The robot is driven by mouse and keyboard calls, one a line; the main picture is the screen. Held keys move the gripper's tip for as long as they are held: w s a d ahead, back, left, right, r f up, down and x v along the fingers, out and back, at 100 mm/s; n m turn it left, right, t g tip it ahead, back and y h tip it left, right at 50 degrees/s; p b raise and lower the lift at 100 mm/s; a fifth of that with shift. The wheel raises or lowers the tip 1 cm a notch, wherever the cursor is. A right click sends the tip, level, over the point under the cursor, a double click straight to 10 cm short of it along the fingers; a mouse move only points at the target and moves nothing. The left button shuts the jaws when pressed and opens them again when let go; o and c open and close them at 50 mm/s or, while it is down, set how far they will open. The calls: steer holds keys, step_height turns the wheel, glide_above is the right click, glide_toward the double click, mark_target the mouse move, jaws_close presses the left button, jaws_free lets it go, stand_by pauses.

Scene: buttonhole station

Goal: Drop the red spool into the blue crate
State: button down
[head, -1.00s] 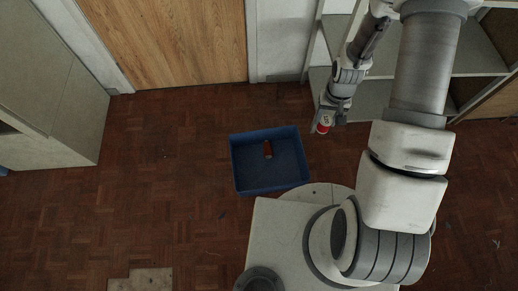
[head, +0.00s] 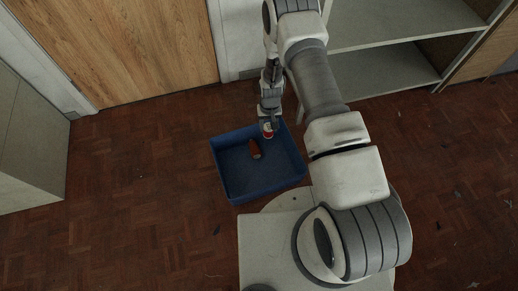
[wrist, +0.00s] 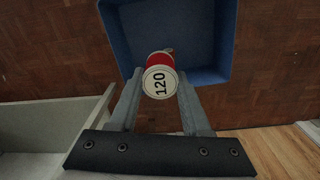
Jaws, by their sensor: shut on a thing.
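In the head view my gripper (head: 268,132) holds the spool (head: 268,134) over the upper right part of the blue crate (head: 235,198). In the wrist view the crate (wrist: 232,40) lies beyond and below the spool. A reddish-brown object (head: 254,149) lies inside the crate; in the wrist view the spool mostly hides it.
The crate stands on a brown parquet floor (head: 140,200). A grey open shelf (head: 390,80) is at the upper right and a wooden door (head: 110,45) at the upper left. A pale cabinet (head: 25,150) stands at the left. The floor left of the crate is clear.

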steer(key=a+f+b, duration=0.1)
steer(key=f+b, duration=0.4)
steer(key=f, duration=0.5)
steer(key=w+a+f+b, duration=0.1)
steer(key=f+b, duration=0.4)
steer(key=f, duration=0.5)
steer(key=shift+a+f, duration=0.4)
steer(key=shift+a, duration=0.35)
steer(key=shift+c, duration=1.4)
jaws_free()
step_height(320, 180, up, 17)
steer(key=p, duration=0.6)
steer(key=shift+r, duration=0.2)
